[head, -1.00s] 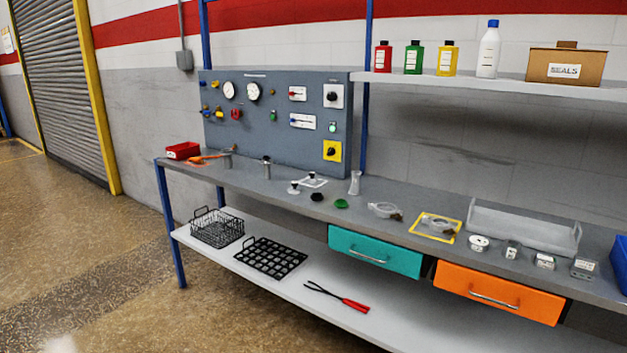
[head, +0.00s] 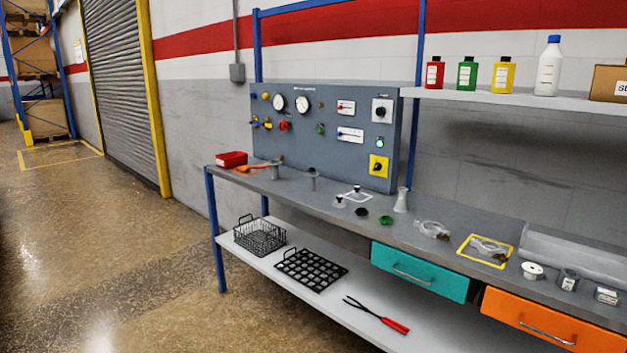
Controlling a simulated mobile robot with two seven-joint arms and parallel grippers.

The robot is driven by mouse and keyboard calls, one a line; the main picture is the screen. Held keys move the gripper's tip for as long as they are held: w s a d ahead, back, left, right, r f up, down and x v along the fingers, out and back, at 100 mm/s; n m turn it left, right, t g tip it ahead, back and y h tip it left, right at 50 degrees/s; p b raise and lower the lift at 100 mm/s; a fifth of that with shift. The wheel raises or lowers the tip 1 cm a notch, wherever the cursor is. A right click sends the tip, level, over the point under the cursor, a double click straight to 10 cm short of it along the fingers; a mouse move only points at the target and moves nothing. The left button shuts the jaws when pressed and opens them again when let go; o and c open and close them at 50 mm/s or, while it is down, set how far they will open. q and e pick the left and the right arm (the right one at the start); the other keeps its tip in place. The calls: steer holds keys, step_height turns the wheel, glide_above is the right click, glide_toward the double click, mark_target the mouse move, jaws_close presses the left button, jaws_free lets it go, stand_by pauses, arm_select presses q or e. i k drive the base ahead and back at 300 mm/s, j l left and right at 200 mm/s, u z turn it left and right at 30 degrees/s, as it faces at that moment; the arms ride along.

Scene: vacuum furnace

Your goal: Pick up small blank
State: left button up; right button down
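No label marks a small blank, and I cannot tell which small part it is. Small parts on the grey bench top (head: 455,222) include a black disc (head: 361,212), a green disc (head: 386,220) and a small dark-topped metal piece (head: 339,201). A similar piece (head: 356,191) stands on a white-outlined square. A white round part (head: 532,270) sits farther right, beside small metal blocks (head: 568,280). Clear ring clamps (head: 432,230) lie between, one of them on a yellow-framed square (head: 486,249). Neither of my grippers is in view.
A gauge panel (head: 330,132) stands behind the bench, with a red tray (head: 231,159) at its left end. The lower shelf (head: 335,310) holds a wire basket (head: 260,236), a black grid rack (head: 310,269) and red-handled tongs (head: 378,315). Floor (head: 110,250) at left is clear.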

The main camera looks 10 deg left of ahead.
mark_target(357, 193)
steer(key=i+j+z, duration=0.1)
steer(key=z, duration=0.3)
steer(key=i+j+z, duration=0.15)
steer(key=z, duration=0.2)
steer(key=i+j+z, duration=0.1)
steer(key=z, duration=0.3)
steer(key=i+j+z, duration=0.1)
steer(key=j, duration=0.2)
steer(key=i+j+z, duration=0.15)
steer(key=j, duration=0.15)
steer(key=j+z, duration=0.1)
steer(key=j, duration=0.25)
steer(key=i+j, duration=0.1)
steer(key=j, duration=0.35)
steer(key=i+j, duration=0.15)
steer(key=j, duration=0.25)
steer(key=i+j+z, duration=0.1)
steer(key=j, duration=0.35)
steer(key=i+j, duration=0.1)
steer(key=j, duration=0.3)
